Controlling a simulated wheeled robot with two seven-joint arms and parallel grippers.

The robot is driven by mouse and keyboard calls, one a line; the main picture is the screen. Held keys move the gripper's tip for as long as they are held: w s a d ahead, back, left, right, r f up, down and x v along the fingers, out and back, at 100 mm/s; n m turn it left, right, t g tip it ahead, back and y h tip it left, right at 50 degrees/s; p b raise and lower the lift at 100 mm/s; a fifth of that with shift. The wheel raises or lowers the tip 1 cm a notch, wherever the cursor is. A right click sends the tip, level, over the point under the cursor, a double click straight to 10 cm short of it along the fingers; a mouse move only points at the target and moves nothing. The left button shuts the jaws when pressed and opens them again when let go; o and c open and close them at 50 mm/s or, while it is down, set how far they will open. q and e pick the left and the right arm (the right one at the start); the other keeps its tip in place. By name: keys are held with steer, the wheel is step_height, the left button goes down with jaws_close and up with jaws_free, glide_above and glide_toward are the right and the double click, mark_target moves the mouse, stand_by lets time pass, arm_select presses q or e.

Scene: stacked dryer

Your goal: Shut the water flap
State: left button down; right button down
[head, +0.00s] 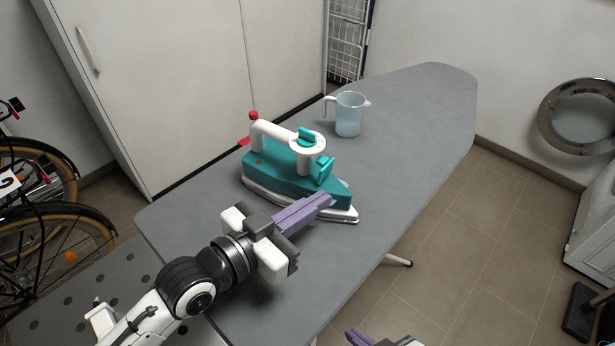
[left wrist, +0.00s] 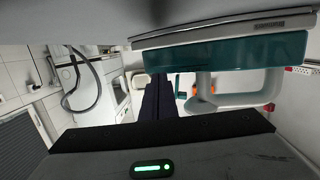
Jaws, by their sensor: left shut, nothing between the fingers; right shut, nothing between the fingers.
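A teal and white iron (head: 270,168) stands on the grey ironing board (head: 420,110), its nose to the lower right. Its small teal water flap (head: 323,170) stands up at the front, below the white dial with the teal knob. My left gripper (head: 326,198) is shut and empty, its purple fingers beside the iron's near side, below the flap. Whether the fingers touch the iron is unclear. In the left wrist view the fingers (left wrist: 158,98) lie beside the iron's teal body (left wrist: 240,55), seen upside down. My right gripper (head: 358,337) is shut at the bottom edge, away from the board.
A clear measuring jug (head: 348,115) stands on the board behind the iron. The board's far end is clear. A white cabinet (head: 190,70) stands at the back left, a bicycle (head: 45,240) at the left. Tiled floor lies to the right.

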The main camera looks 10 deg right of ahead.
arm_select(q)
step_height(320, 180, up, 2)
steer(key=shift+r+p, duration=0.25)
steer(key=shift+p, duration=0.85)
steer(key=shift+a, duration=0.1)
steer(key=p+v, duration=0.2)
steer(key=v, duration=0.5)
steer(key=shift+s+a, duration=0.25)
steer(key=shift+a, duration=0.1)
stand_by(0.5)
